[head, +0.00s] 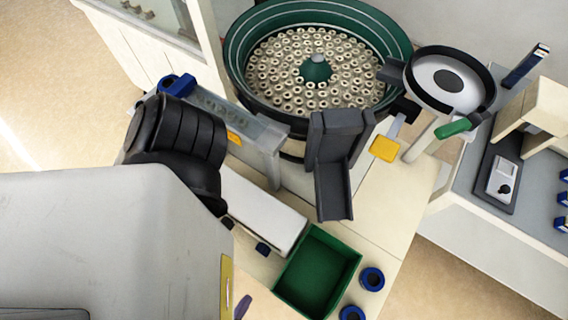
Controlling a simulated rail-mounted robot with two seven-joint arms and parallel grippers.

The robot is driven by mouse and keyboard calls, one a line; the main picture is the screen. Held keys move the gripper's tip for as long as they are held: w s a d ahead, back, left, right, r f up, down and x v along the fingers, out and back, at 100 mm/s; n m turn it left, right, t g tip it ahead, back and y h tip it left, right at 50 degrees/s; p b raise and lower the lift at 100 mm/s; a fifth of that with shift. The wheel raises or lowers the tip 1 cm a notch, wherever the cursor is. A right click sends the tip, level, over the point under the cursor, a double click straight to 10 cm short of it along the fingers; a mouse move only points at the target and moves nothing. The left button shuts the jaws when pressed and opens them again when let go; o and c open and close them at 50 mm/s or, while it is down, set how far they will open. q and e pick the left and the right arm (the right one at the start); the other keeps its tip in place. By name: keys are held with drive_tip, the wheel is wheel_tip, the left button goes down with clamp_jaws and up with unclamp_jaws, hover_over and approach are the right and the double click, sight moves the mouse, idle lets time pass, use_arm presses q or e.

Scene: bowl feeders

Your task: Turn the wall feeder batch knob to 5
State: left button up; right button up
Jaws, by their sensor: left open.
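A small white control box (502,176) with a round black knob (504,189) sits on a dark panel at the right. Its markings and knob setting are too small to read, and I cannot tell which feeder it belongs to. The large green bowl feeder (236,52) holds many pale ring parts at top centre. A smaller dark-rimmed bowl feeder (430,80) stands to its right. My left gripper (245,235) appears below the large bowl, partly hidden by my arm, with its dark fingers apart and empty. It is well left of the control box. My right gripper is out of view.
A grey chute (333,190) rises between my left gripper and the control box. A green bin (318,270) stands on the pale bench, with blue rings (372,279) beside it.

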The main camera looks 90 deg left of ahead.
use_arm(q)
drive_tip(key=shift+v, duration=1.85)
